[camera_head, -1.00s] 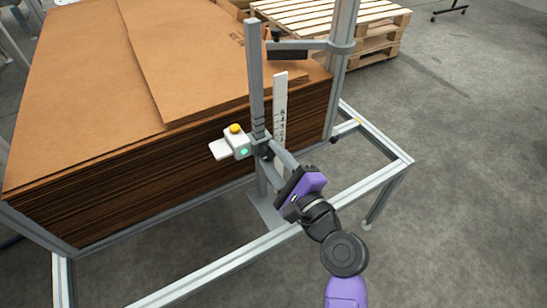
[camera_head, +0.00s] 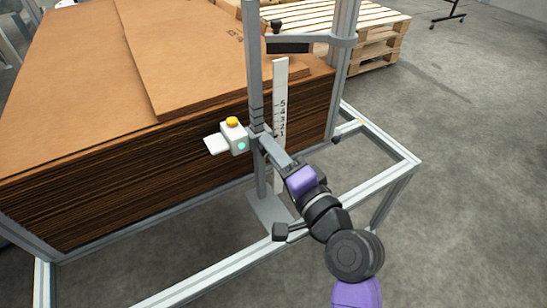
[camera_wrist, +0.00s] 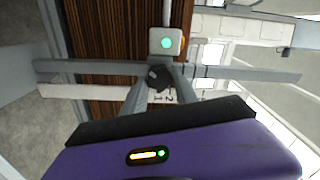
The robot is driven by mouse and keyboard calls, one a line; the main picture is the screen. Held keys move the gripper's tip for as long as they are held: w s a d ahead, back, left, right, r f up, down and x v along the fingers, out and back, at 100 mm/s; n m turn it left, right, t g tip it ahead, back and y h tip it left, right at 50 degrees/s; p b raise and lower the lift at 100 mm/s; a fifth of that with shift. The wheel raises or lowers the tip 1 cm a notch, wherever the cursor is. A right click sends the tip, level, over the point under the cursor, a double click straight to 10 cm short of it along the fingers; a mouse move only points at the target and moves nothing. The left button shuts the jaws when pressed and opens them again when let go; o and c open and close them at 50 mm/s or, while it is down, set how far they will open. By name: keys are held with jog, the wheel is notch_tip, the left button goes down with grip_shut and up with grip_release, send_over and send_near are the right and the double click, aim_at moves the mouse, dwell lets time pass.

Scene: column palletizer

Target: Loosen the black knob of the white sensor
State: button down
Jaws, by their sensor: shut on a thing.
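The white sensor (camera_head: 234,138), with a yellow cap on top and a green light, is mounted on the grey upright post (camera_head: 254,70). It also shows at the top of the wrist view (camera_wrist: 166,35). Its black knob (camera_wrist: 158,79) sits just below it in the wrist view, between my fingertips. My gripper (camera_head: 260,135) reaches the post from the front right and is shut on the knob; the fingers mostly hide the knob in the head view. In the wrist view my gripper (camera_wrist: 158,82) has its fingers converging on the knob's sides.
A white numbered scale (camera_head: 280,95) stands just right of the post. A tall stack of brown cardboard sheets (camera_head: 90,185) lies behind the sensor. A metal frame rail (camera_head: 225,270) runs in front, below my arm. A wooden pallet (camera_head: 365,45) stands at the back right.

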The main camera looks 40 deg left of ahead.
jog(key=n+b, duration=0.3)
jog(key=n, duration=0.2)
jog(key=shift+n, duration=0.4)
jog(key=shift+b, duration=0.3)
jog(key=shift+s, duration=0.1)
jog(key=c, duration=0.9)
grip_release()
jog(key=shift+c, duration=0.2)
jog(key=p+v, duration=0.1)
jog(key=v, duration=0.7)
jog(key=shift+r, duration=0.1)
